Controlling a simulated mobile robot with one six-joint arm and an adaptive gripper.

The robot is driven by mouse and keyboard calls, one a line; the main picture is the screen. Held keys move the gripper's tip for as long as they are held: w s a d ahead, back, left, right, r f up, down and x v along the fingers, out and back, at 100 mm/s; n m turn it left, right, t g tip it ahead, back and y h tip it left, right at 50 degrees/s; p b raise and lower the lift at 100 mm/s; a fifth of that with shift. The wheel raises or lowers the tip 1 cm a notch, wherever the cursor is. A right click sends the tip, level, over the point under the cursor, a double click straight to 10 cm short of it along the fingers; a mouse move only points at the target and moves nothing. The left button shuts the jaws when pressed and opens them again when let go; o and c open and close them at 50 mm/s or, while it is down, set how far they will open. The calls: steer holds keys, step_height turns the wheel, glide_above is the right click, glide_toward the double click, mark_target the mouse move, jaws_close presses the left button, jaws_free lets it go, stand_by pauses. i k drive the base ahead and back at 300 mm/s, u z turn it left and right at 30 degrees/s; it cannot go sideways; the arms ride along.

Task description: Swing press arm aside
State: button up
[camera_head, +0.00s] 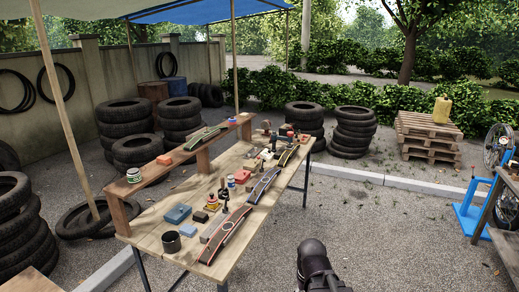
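The dark end of my arm shows at the bottom edge, right of the wooden workbench (160,222) and in front of it. My gripper (334,284) is partly cut off by the frame edge, and I cannot make out whether its fingers are open or shut. It appears apart from the bench. I cannot identify a press arm with certainty. Small dark upright tools (224,194) stand among the parts on the bench, too small to tell apart.
A blue stand (470,215) and a table edge are at right. Tyre stacks (354,132) and pallets (428,140) stand behind. Gravel between bench and blue stand is clear.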

mark_target(290, 139)
steer(key=z, duration=0.2)
steer(key=i, duration=1.65)
steer(key=z, duration=0.2)
steer(key=i, duration=1.65)
steer(key=z, duration=0.1)
